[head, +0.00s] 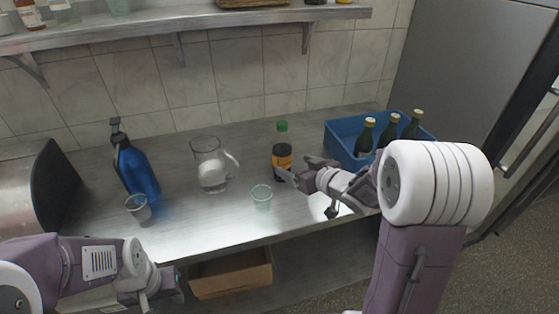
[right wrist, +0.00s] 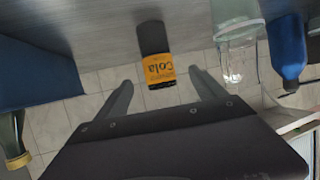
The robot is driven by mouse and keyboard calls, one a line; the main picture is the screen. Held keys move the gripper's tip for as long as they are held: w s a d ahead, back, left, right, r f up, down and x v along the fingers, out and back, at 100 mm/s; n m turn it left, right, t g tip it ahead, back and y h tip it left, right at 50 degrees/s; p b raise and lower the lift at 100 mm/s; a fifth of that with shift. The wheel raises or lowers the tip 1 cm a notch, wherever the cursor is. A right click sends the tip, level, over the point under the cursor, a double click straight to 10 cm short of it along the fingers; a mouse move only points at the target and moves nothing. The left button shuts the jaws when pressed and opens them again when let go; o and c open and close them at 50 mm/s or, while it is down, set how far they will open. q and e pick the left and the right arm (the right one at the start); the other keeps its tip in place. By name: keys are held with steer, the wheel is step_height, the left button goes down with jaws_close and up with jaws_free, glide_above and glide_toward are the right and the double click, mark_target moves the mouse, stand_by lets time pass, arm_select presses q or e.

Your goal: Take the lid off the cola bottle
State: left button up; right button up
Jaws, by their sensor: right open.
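The cola bottle (head: 282,160), dark with an orange label and a green lid (head: 282,126), stands upright on the metal counter. In the right wrist view the bottle (right wrist: 157,68) appears upside down, between and beyond the fingertips; its green lid cannot be made out there. My right gripper (head: 298,170) is just right of the bottle in the head view, at about label height. In the right wrist view this gripper (right wrist: 160,84) is open, with nothing held. My left gripper (head: 168,284) is low at the counter's front left; its fingers are unclear.
A glass pitcher (head: 209,170) and a clear green cup (head: 261,197) stand left of the cola bottle. A blue bottle (head: 137,175) and another cup (head: 138,207) are further left. A blue crate (head: 343,152) with green bottles is at right. A shelf (head: 200,22) runs above.

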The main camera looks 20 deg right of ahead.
mark_target(287, 161)
steer(key=shift+w+f, duration=0.15)
steer(key=shift+w, duration=0.05)
steer(key=x, duration=0.3)
steer(key=shift+w+a, duration=0.2)
steer(key=shift+a, duration=0.15)
steer(key=shift+w+d+f+b, duration=0.15)
steer(key=shift+w+b, duration=0.15)
steer(key=shift+w, duration=0.15)
steer(key=x, duration=0.4)
steer(key=shift+w, duration=0.3)
steer(key=shift+s, duration=0.1)
steer(key=shift+c, duration=0.3)
steer(key=c, duration=0.5)
jaws_close()
steer(key=shift+r, duration=0.6)
steer(key=r+p, duration=0.1)
steer(key=r, duration=0.1)
steer(key=d+r+p, duration=0.1)
steer(key=r, duration=0.1)
steer(key=shift+d+r, duration=0.15)
steer(key=s+d+r+p, duration=0.2)
steer(key=d+r+p, duration=0.2)
steer(key=d, duration=0.6)
steer(key=shift+s+d+r, duration=0.15)
steer(key=shift+r, duration=0.7)
